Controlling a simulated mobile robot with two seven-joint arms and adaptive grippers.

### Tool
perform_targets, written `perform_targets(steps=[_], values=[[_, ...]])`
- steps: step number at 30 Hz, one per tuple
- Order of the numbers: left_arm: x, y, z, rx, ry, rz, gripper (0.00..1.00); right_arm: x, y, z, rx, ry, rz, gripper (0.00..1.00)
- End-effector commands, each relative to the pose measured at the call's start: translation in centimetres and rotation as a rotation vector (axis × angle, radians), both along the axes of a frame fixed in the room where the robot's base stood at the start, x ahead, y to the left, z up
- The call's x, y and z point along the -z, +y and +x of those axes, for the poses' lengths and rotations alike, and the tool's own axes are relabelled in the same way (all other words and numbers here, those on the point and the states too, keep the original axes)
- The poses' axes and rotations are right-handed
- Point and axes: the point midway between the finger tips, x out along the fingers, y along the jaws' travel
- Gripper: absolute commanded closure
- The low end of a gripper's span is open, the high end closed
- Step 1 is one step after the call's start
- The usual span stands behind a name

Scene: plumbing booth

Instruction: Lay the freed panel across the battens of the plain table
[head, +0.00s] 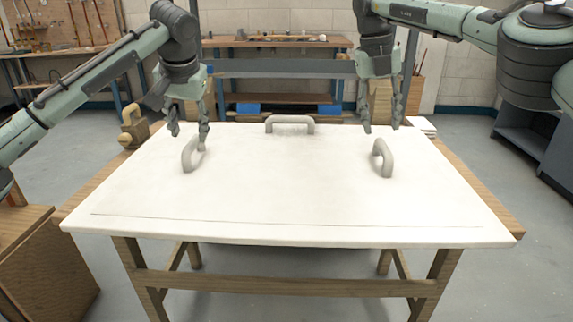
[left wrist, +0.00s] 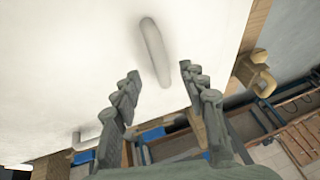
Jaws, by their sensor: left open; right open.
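The white panel (head: 280,195) lies flat on a wooden table (head: 290,285) in front of me. It has a grey handle on the left (head: 188,155), one on the right (head: 382,157) and one at the far edge (head: 290,122). My left gripper (head: 188,138) is open just above the left handle. In the left wrist view, that handle (left wrist: 152,45) shows between and beyond the spread fingers (left wrist: 158,72). My right gripper (head: 381,127) is open above the right handle. I cannot tell whether either gripper touches its handle. Battens under the panel are hidden.
A wooden clamp-like block (head: 133,128) stands at the table's far left corner. A wooden box (head: 40,260) is at the lower left. A workbench (head: 275,42) stands at the back wall, and a dark cabinet (head: 530,130) at the right. Grey floor is clear on the right.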

Motion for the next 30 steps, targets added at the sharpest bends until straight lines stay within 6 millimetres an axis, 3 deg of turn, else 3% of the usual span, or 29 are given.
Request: perform_targets(steps=[12, 24, 30], values=[[5.4, 1.0, 2.3, -0.001, 0.001, 0.000, 0.57, 5.8, -1.2, -0.1, 0.001, 0.002, 0.000, 0.58], [6.0, 1.1, 2.6, 0.000, 0.000, 0.000, 0.57, 6.6, -1.3, -0.1, 0.001, 0.000, 0.001, 0.58], [6.0, 1.1, 2.6, 0.000, 0.000, 0.000, 0.80, 6.6, -1.3, -0.1, 0.001, 0.000, 0.001, 0.80]])
